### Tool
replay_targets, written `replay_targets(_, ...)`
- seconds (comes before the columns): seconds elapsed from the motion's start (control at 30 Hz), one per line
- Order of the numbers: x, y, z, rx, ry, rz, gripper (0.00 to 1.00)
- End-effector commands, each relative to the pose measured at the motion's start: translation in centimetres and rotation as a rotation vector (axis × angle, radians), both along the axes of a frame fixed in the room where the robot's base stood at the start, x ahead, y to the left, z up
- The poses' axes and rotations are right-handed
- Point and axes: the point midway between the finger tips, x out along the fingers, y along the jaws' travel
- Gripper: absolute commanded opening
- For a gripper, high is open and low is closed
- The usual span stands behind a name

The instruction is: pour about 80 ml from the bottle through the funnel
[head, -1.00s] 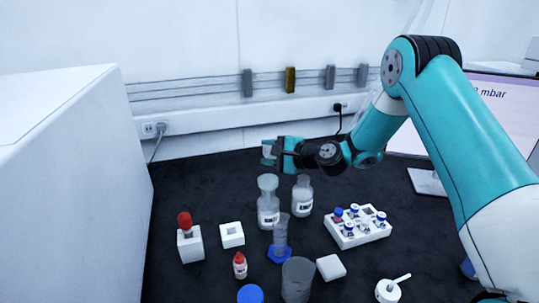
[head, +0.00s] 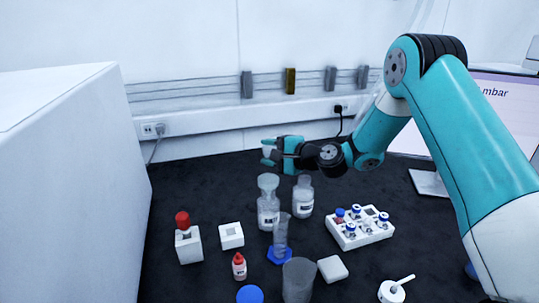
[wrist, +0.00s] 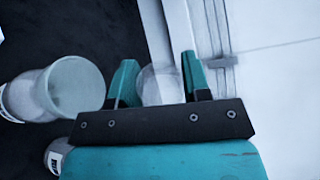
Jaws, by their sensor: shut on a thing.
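A clear bottle (head: 303,200) with a dark-marked label and pale contents stands on the dark bench. To its left a second labelled bottle (head: 268,213) stands upright with a clear funnel (head: 268,182) in its mouth. The funnel also shows in the wrist view (wrist: 76,86), left of my fingers. My gripper (head: 268,153) is above and behind the funnel, apart from both bottles. In the wrist view my gripper (wrist: 155,84) is shut on a small clear, rounded thing (wrist: 153,88). Its exact kind is hard to tell.
A measuring cylinder (head: 281,238) on a blue foot stands before the bottles, with a grey beaker (head: 298,280) in front. A white vial rack (head: 358,237) is to the right. A red-capped dropper bottle (head: 239,267) and a white block (head: 190,247) stand left.

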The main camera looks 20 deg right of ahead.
Motion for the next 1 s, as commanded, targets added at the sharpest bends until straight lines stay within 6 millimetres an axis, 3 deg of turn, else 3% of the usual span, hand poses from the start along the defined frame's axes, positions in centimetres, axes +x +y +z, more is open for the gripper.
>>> replay_targets(1.0,-0.09,0.08,-0.02,-0.034,-0.061,0.001,0.00)
